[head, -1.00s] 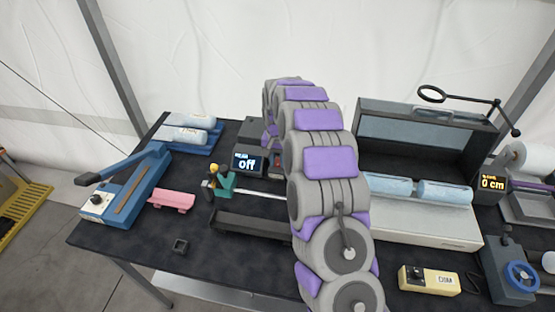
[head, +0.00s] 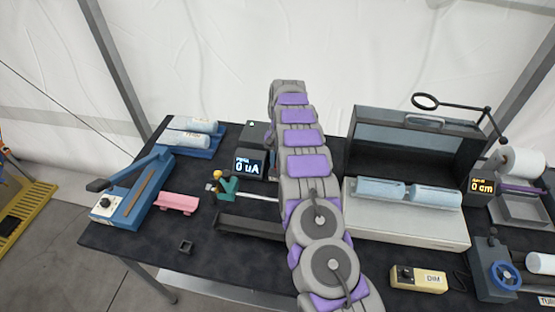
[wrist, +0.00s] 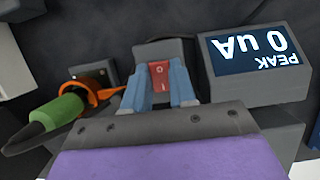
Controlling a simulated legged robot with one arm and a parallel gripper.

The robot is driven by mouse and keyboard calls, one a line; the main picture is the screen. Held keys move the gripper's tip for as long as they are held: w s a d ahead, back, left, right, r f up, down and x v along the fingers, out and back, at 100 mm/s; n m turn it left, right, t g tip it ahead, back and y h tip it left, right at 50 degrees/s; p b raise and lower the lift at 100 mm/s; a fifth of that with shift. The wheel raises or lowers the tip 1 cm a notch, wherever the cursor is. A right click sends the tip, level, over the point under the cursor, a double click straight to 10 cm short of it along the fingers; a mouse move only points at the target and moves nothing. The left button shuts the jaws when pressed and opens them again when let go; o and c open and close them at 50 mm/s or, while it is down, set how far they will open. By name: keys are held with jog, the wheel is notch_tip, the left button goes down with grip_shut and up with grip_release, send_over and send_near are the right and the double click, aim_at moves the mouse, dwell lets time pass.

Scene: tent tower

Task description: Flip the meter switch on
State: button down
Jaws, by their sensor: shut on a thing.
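The meter (head: 248,166) is a dark box on the black table, left of my arm in the head view. Its lit display reads 0 uA; in the wrist view the display (wrist: 255,55) shows PEAK 0 uA, upside down. The red rocker switch (wrist: 160,76) is on a dark block beside the display. My gripper (wrist: 159,88) has its blue-grey fingers on both sides of the red switch and is shut on it. In the head view my arm hides the gripper and the switch.
An orange ring and a green-handled tool (wrist: 60,115) lie close left of my gripper in the wrist view. In the head view, a blue lever press (head: 130,190) and pink block (head: 176,202) are left. A grey open-lidded machine (head: 410,225) stands right of my arm.

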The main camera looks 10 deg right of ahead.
jog(key=shift+w+g+p, duration=0.15)
jog(key=shift+g+p, duration=0.25)
jog(key=shift+p, duration=0.25)
jog(key=c, duration=0.9)
grip_release()
jog(key=shift+r, duration=0.1)
notch_tip(320, 180, up, 4)
jog(key=shift+f+p, duration=0.1)
jog(key=shift+p, duration=0.7)
jog(key=shift+s+f, duration=0.2)
jog(key=shift+s, duration=0.4)
jog(key=shift+s+r+p, duration=0.1)
jog(key=shift+s+r, duration=0.1)
jog(key=shift+s, duration=2.25)
jog(key=shift+s+r+p, duration=0.15)
jog(key=shift+s+r, duration=0.1)
jog(key=shift+s, duration=2.25)
jog(key=shift+s+r+p, duration=0.1)
jog(key=shift+s+r, duration=0.1)
jog(key=shift+s, duration=2.25)
